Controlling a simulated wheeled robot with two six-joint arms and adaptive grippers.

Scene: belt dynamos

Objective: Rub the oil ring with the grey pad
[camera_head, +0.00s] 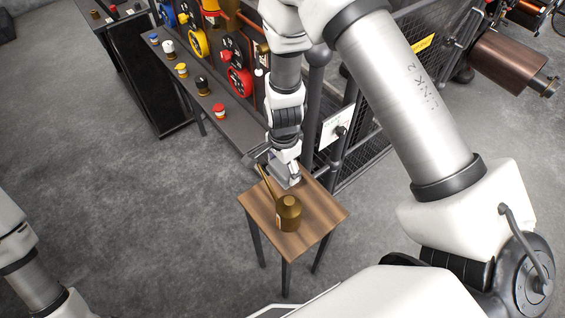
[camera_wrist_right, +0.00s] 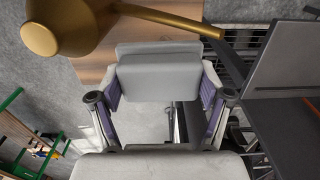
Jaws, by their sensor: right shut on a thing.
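My right gripper (camera_head: 283,172) is shut on the grey pad (camera_wrist_right: 160,78), a grey block that spans between its two fingers in the wrist view. The pad is held over or at the far edge of a small wooden table (camera_head: 318,211); I cannot tell whether it touches the top. A brass oil can (camera_head: 289,214) with a long spout stands on the table beside the gripper, and it also shows in the wrist view (camera_wrist_right: 70,28). I cannot make out the oil ring in either view. My left gripper is out of frame; only part of that arm shows.
Behind the table, a dark bench (camera_head: 222,118) carries several small coloured-cap pieces and a panel with coloured round wheels. A wire-mesh guard (camera_head: 362,140) with a white sign stands behind the table to the right. The grey floor left of the table is clear.

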